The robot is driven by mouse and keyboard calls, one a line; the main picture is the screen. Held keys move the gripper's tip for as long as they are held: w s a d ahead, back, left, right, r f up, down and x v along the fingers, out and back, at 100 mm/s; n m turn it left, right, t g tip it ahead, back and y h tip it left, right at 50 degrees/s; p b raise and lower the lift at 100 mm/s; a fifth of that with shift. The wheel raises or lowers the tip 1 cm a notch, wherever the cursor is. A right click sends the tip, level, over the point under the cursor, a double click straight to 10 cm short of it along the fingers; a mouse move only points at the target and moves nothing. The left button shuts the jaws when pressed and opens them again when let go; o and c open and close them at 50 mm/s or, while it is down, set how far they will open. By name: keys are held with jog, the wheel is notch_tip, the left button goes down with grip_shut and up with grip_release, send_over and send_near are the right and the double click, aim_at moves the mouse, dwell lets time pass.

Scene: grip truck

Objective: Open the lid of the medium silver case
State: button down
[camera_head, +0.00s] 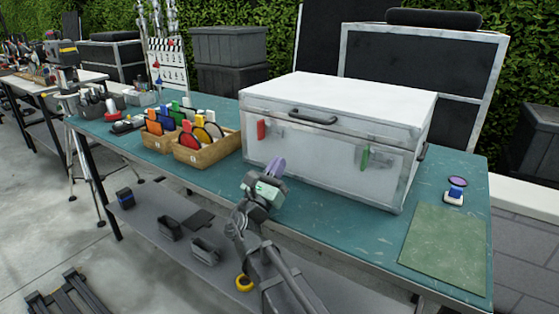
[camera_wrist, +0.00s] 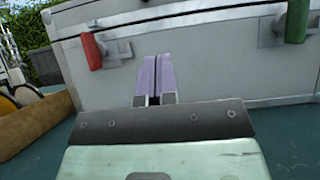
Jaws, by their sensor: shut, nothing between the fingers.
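The medium silver case (camera_head: 325,155) stands on the teal table with its lid (camera_head: 345,97) down. A dark handle (camera_head: 312,117) sits on the lid's front. A red latch (camera_head: 261,130) is at the left of the front face and a green latch (camera_head: 365,158) at the right. My gripper (camera_head: 276,167) is in front of the lower left part of the case, its purple fingers together and empty. In the wrist view the fingers (camera_wrist: 155,77) point at the front face, between the red latch (camera_wrist: 92,52) and the green latch (camera_wrist: 297,22). I cannot tell whether they touch the case.
Wooden boxes with coloured discs (camera_head: 207,150) stand left of the case. A green mat (camera_head: 445,248) and a small purple-topped item (camera_head: 456,190) are to its right. A lower shelf (camera_head: 185,255) holds several small items. The table's front edge lies below my gripper.

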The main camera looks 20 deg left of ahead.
jog(key=w+r+p, duration=0.2)
jog(key=w+d+r+p, duration=0.1)
jog(key=w+r+p, duration=0.1)
jog(key=r, duration=0.1)
jog(key=w+d+r+p, duration=0.1)
jog(key=w+r+p, duration=0.1)
jog(key=shift+r+p, duration=0.35)
jog(key=shift+f, duration=0.1)
